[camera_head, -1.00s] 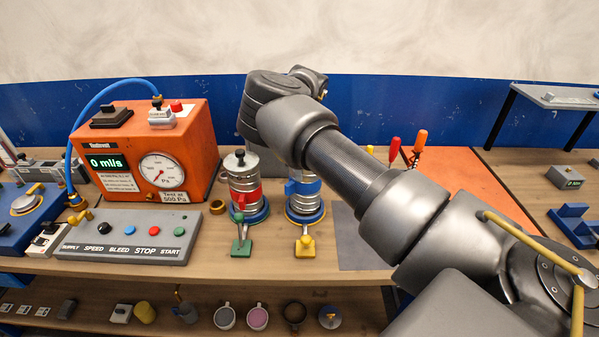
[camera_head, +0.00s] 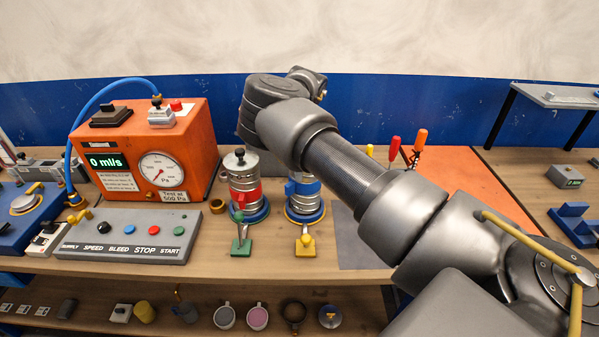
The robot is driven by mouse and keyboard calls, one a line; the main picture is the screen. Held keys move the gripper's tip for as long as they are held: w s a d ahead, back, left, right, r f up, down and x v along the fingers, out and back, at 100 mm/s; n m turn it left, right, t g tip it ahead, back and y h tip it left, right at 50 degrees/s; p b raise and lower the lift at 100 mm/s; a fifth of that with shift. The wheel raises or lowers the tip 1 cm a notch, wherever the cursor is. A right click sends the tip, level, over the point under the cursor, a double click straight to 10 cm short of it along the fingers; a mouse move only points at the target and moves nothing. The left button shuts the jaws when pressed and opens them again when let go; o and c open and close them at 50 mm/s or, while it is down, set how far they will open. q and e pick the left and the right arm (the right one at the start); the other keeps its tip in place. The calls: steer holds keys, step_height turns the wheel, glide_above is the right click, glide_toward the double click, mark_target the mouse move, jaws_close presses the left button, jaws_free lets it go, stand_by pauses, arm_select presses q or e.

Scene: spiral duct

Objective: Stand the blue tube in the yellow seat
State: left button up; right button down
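The blue tube (camera_head: 303,190), a ribbed metal cylinder with a blue band, stands upright behind my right arm, which hides its top. Its lower end is at a round blue-rimmed base (camera_head: 306,217), with a yellow lever and foot (camera_head: 306,244) in front, which I take as the yellow seat. I cannot tell whether the tube is fully down in it. My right gripper (camera_head: 312,82) is mostly hidden behind the wrist links, above and behind the tube; its fingers do not show clearly. My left gripper is not in view.
A red-banded metal tube (camera_head: 244,186) stands in a similar base with a green lever (camera_head: 241,246) just left. An orange gauge box (camera_head: 145,150) and a grey button panel (camera_head: 128,237) are further left. Cups and rings sit on the lower shelf (camera_head: 180,292).

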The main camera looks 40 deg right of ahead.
steer(key=shift+f+b, duration=1.05)
steer(key=shift+f, duration=0.75)
steer(key=c, duration=1.6)
jaws_free()
steer(key=shift+o, duration=0.2)
step_height(320, 180, up, 10)
steer(key=b, duration=0.3)
steer(key=shift+f, duration=0.2)
steer(key=shift+r, duration=0.7)
